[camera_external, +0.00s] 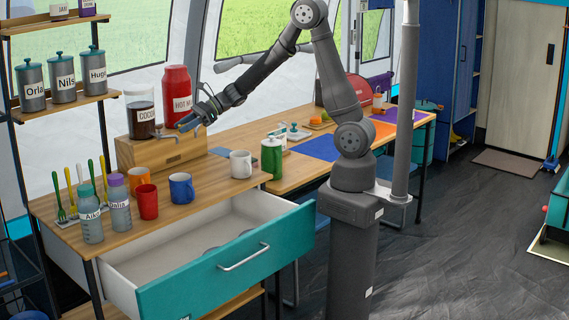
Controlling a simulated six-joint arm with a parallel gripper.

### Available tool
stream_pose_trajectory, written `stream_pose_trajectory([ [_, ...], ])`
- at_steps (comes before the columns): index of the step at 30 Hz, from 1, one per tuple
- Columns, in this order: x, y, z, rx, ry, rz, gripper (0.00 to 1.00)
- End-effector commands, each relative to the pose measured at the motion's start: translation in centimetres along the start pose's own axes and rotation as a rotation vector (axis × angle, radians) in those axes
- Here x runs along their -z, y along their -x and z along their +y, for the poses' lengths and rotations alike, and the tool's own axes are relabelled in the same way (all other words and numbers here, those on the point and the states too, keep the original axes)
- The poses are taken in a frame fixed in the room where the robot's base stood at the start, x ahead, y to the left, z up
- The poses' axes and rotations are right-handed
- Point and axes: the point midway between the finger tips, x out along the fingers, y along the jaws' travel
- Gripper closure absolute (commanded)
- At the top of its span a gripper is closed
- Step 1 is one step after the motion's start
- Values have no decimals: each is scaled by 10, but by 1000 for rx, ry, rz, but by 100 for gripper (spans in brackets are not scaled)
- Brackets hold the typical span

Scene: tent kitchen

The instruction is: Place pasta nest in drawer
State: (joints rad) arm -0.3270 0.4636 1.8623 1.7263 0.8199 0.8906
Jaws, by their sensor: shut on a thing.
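The drawer (172,262) under the wooden counter is pulled out, with a teal front (235,268) and a silver handle. Its pale interior looks mostly bare, with a few faint round shapes near the front panel. My gripper (190,124) is above the counter, in front of the red hot-water dispenser and beside the cocoa jar, well above and behind the drawer. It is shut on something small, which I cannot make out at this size. I cannot pick out a pasta nest with certainty.
A wooden box (165,155) carries the cocoa jar (140,112) and red dispenser (177,92). Several mugs, including a blue one (181,188), stand between it and the drawer. Labelled bottles (119,205) are at the left; a green canister (271,158) is at the right.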

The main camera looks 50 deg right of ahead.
Motion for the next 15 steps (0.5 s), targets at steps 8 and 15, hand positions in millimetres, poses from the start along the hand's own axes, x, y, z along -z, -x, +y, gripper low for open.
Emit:
stream_pose_trajectory([
  [8,-21,-50,72,-135,56,-1,80],
  [15,-36,-84,138,-248,102,-3,80],
])
